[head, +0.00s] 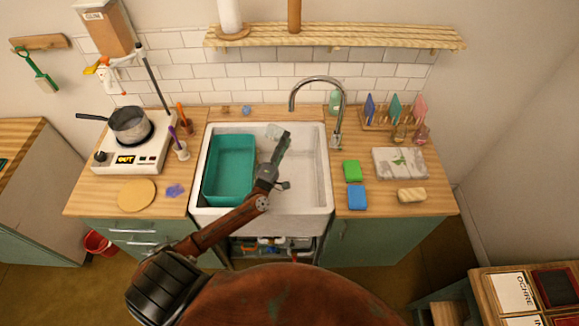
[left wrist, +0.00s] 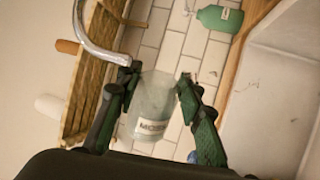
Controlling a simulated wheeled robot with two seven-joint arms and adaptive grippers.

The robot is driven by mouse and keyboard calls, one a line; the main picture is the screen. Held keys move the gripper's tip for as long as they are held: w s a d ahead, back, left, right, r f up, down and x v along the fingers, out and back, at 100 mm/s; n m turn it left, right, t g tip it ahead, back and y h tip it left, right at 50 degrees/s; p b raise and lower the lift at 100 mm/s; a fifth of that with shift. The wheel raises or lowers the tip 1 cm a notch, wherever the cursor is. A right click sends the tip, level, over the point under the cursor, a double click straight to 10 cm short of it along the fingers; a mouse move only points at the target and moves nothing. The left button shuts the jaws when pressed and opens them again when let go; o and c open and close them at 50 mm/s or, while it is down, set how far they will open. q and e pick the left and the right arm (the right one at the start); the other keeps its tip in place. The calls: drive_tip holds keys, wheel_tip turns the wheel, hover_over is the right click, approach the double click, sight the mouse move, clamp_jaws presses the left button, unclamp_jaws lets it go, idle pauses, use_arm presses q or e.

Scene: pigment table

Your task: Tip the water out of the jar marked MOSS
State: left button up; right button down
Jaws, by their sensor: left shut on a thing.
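The jar (head: 278,131) is a clear, greyish glass; in the left wrist view the jar (left wrist: 152,103) carries a white label that reads as MOSS. My left gripper (head: 279,144) is shut on it, one finger on each side, and holds it over the back of the white sink (head: 312,187), right of the teal basin. The left gripper also shows in the left wrist view (left wrist: 155,88). The jar looks tilted. I cannot tell how much water is in it. My right gripper is not in view.
The teal basin (head: 206,183) fills the sink's left half. The tap (head: 336,132) arches close to the jar's right. A hot plate (head: 128,160) with a pan (head: 129,121) stands left. Sponges (head: 357,197) and a cloth (head: 399,161) lie right of the sink.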

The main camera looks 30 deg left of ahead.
use_arm(q)
drive_tip(key=shift+s+a+m, duration=0.1)
drive_tip(key=shift+m, duration=0.3)
drive_tip(key=shift+r+m+h+p, duration=0.1)
drive_tip(key=shift+m+h+p, duration=0.2)
drive_tip(key=shift+m+p, duration=0.5)
drive_tip(key=shift+m, duration=0.3)
